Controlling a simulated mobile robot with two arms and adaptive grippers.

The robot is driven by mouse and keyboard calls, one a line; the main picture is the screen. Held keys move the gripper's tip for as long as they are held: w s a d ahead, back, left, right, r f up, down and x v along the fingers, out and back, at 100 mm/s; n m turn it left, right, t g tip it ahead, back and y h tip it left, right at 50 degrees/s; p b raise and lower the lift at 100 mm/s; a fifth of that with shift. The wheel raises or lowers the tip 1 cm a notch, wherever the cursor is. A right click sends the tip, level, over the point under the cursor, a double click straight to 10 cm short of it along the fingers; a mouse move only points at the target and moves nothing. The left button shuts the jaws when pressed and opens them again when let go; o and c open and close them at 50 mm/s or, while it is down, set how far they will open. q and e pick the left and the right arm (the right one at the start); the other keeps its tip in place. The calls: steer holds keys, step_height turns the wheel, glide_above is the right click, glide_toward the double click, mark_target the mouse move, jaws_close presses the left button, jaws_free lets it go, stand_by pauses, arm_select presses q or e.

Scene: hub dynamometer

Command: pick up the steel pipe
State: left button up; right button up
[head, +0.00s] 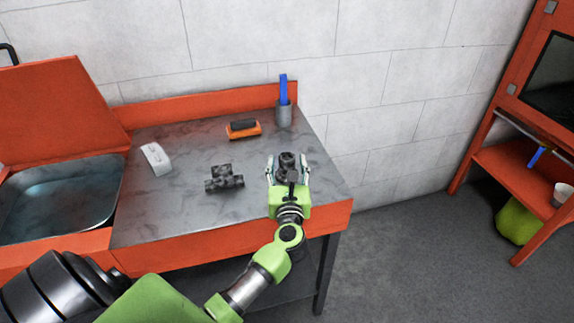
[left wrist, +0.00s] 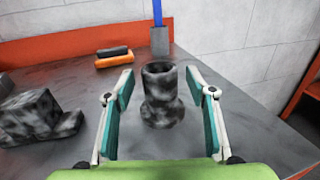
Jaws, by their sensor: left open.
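A short, dark, mottled pipe piece with a wide base, which looks like the steel pipe (head: 287,160), stands upright near the right end of the metal-topped workbench (head: 190,220). It also shows in the left wrist view (left wrist: 160,95), with its round open top visible. My left gripper (head: 288,172) is open, its two fingers on either side of the pipe in the picture, with visible gaps. I cannot tell how far the fingertips reach along it. My right gripper is not in view.
A dark T-shaped pipe fitting (head: 224,179) lies left of the gripper. A sink (head: 65,205) is at left.

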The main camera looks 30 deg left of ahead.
arm_select(q)
steer(key=shift+w+a, duration=0.3)
steer(key=shift+w, duration=0.1)
jaws_close()
steer(key=shift+r, duration=0.1)
